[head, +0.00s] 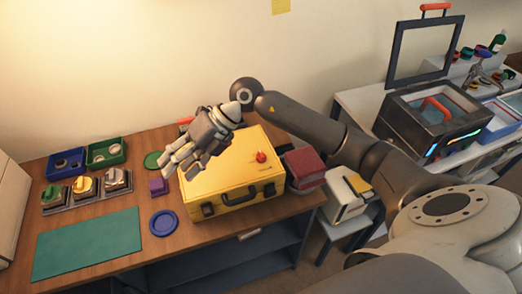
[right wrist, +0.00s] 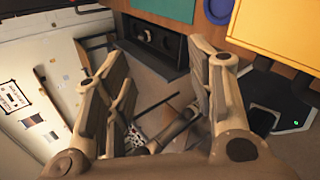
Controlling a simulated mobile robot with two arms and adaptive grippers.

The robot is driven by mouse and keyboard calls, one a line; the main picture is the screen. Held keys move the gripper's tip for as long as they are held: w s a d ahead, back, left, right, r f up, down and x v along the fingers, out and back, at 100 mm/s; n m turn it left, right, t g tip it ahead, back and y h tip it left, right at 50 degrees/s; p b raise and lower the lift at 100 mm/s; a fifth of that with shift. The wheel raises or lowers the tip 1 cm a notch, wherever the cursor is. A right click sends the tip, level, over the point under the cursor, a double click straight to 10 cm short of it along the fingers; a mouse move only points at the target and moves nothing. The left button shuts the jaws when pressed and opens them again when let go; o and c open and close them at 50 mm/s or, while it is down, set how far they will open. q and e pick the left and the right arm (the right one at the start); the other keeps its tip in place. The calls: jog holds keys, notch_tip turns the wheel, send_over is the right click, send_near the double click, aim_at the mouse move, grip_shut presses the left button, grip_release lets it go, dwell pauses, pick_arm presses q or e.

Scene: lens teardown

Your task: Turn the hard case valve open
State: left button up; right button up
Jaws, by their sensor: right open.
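The yellow hard case (head: 228,170) sits closed on the wooden table, with dark latches and a handle on its front. Its red valve (head: 261,157) is a small knob on the right part of the lid. My right gripper (head: 176,166) is open and empty, above the left side of the case and away from the valve. In the right wrist view the fingers of the right gripper (right wrist: 160,95) are spread with nothing between them. The case (right wrist: 285,30) shows at the upper right there, and the valve is not visible. My left gripper is not in view.
A teal mat (head: 86,245), a blue disc (head: 164,223) and a purple block (head: 158,186) lie left of the case. Green (head: 106,153) and blue trays stand behind. The table's front edge drops to the floor.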

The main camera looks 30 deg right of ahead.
jog(key=w+d+f+h, duration=0.2)
jog(key=d+h, duration=0.3)
jog(key=d, duration=0.6)
jog(key=r+m+g+h, duration=0.2)
jog(key=m+h, duration=0.1)
jog(key=h, duration=0.2)
send_over(261, 154)
notch_tip(261, 154, down, 10)
jog(key=p, duration=0.3)
jog(key=shift+d+r+p, duration=0.1)
jog(key=shift+r+p, duration=0.1)
jog(key=shift+p, duration=0.1)
jog(key=shift+f, duration=0.6)
